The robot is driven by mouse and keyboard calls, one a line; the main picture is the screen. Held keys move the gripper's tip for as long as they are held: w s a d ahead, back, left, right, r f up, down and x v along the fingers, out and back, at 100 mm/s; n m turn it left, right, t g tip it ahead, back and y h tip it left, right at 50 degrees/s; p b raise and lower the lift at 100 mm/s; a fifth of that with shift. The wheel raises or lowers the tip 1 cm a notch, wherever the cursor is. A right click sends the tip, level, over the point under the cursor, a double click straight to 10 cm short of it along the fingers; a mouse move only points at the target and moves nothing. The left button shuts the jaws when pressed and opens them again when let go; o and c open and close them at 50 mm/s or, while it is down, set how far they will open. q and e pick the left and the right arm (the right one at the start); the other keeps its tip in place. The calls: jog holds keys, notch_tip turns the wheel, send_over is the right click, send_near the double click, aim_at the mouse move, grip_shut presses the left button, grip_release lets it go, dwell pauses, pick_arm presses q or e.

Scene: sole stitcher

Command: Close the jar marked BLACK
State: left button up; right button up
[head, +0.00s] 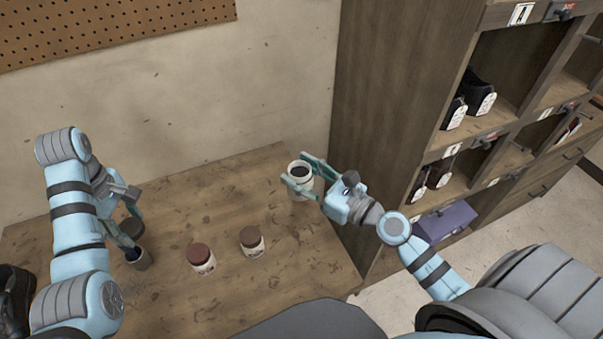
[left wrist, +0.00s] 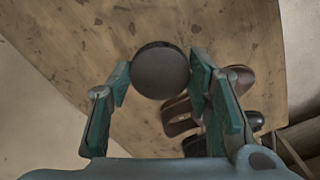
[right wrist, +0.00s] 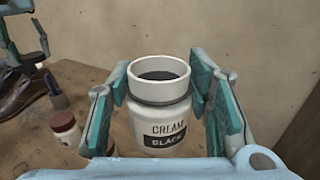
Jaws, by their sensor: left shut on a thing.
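The white jar (head: 300,184) stands on the right part of the table with its mouth open and dark content inside. In the right wrist view its label reads CREAM BLACK (right wrist: 165,131). My right gripper (head: 307,181) has its fingers on either side of this jar; whether they press on it I cannot tell. My left gripper (head: 127,230) is shut on a dark round lid (left wrist: 160,70), at the left of the table, well away from the jar.
Two jars with brown lids stand between my grippers, one left (head: 201,258) and one right (head: 251,241). A black shoe (head: 14,300) is at the left edge. A wooden shelf unit (head: 385,90) rises at the right.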

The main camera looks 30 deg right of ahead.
aim_at(296, 177)
grip_shut()
